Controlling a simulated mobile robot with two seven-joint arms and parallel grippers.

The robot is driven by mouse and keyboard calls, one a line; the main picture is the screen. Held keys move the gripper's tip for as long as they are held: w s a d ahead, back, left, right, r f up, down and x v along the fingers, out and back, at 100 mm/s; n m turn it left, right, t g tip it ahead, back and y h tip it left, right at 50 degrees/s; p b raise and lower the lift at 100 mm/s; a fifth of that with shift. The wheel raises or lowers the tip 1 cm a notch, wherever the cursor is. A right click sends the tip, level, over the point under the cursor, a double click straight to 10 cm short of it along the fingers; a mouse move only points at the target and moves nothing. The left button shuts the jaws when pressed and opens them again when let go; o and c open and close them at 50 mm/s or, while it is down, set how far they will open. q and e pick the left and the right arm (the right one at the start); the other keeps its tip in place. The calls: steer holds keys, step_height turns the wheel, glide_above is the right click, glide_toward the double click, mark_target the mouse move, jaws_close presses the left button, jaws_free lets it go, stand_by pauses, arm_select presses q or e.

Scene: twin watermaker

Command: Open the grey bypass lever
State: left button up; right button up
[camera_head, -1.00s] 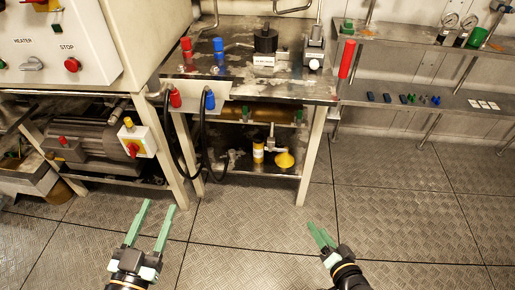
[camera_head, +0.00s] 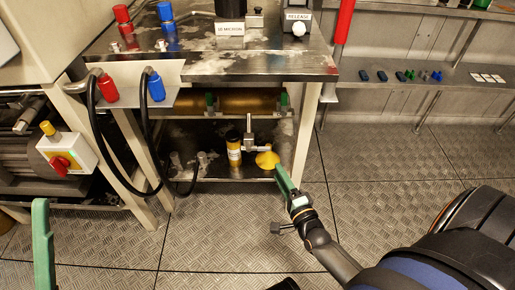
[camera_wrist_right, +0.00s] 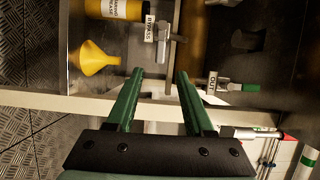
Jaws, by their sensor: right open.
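The grey bypass lever (camera_head: 249,128) stands upright on the lower shelf of the steel bench, between a yellow bottle and a yellow funnel. In the right wrist view the lever (camera_wrist_right: 161,42) is beside a tag reading BYPASS, ahead of the fingertips. My right gripper (camera_head: 281,178) is in front of the shelf, just right of and below the funnel. Its green fingers (camera_wrist_right: 158,78) are apart with nothing between them, short of the lever. Of my left gripper (camera_head: 42,240), only one green finger shows at the lower left.
The yellow funnel (camera_head: 267,159) and yellow bottle (camera_head: 234,150) flank the lever. A brass cylinder (camera_head: 240,103) lies above it, under the benchtop (camera_head: 240,66). Black hoses (camera_head: 148,150) hang at the left. A bench leg (camera_head: 306,130) stands right of the opening.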

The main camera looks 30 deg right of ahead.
mark_target(265, 150)
steer(key=w+b, duration=0.1)
steer(key=w, duration=0.2)
steer(key=w+d+b, duration=0.1)
steer(key=w, duration=0.3)
steer(key=w+b, duration=0.2)
steer(key=w, duration=0.1)
steer(key=shift+w+d+f, duration=0.1)
steer(key=shift+w+d, duration=0.05)
steer(key=shift+d, duration=0.2)
steer(key=shift+w+d, duration=0.1)
steer(key=shift+w, duration=0.65)
jaws_close()
